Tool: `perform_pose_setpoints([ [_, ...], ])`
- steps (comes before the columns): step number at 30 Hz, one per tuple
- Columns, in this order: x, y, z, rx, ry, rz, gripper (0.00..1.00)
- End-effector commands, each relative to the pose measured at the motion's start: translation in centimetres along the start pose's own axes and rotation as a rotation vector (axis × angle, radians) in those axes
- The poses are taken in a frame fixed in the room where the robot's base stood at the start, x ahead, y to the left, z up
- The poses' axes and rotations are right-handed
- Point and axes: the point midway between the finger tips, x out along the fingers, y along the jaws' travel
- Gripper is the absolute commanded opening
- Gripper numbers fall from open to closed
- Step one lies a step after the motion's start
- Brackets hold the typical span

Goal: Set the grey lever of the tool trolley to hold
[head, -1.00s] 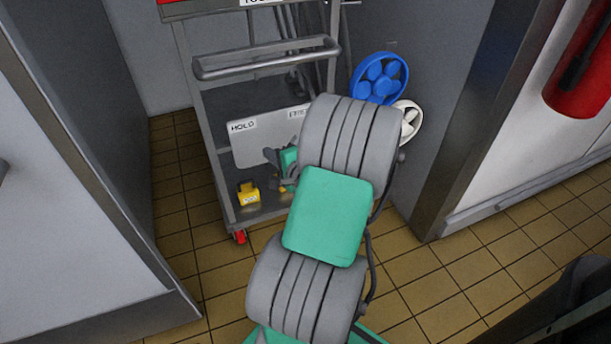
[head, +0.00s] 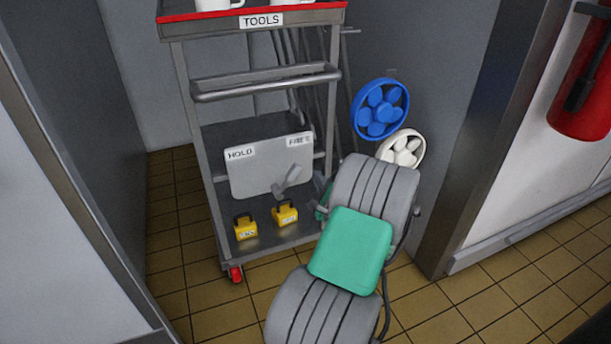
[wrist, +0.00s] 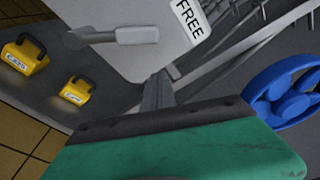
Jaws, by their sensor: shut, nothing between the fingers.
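The tool trolley (head: 262,20) stands ahead with a pale plate (head: 262,174) on its lower part. The plate has a HOLD label (head: 240,153) at left and a FREE label (head: 299,139) at right. The grey lever (head: 290,179) slants up and right, toward the FREE side. In the wrist view the lever (wrist: 125,36) lies above and left of my fingertips, seemingly apart from them. My gripper (wrist: 158,88) is shut and empty. In the head view it is right of the lever, with its body mostly hidden behind my arm.
Yellow padlocks (head: 245,227) (head: 285,213) sit on the lower shelf, left of my gripper. A blue handwheel (head: 380,109) and a white handwheel (head: 402,149) are to the right. A trolley handle bar (head: 265,82) crosses above the plate. A red extinguisher (head: 585,80) hangs far right.

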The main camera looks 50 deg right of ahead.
Motion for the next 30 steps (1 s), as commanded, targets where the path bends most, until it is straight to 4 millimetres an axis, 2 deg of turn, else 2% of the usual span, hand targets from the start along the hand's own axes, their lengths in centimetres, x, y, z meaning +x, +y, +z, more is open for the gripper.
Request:
perform_pose_setpoints([
  [5,4.0,0.2,0.1,-0.002,-0.004,-0.001,0.00],
  [9,2.8,0.0,2.5,-0.001,-0.002,-0.002,0.00],
  [12,2.4,0.1,3.5,-0.001,-0.001,0.000,0.00],
  [26,2.3,0.0,3.9,-0.003,-0.001,-0.001,0.00],
  [30,2.7,0.0,4.8,-0.025,-0.007,-0.001,0.00],
])
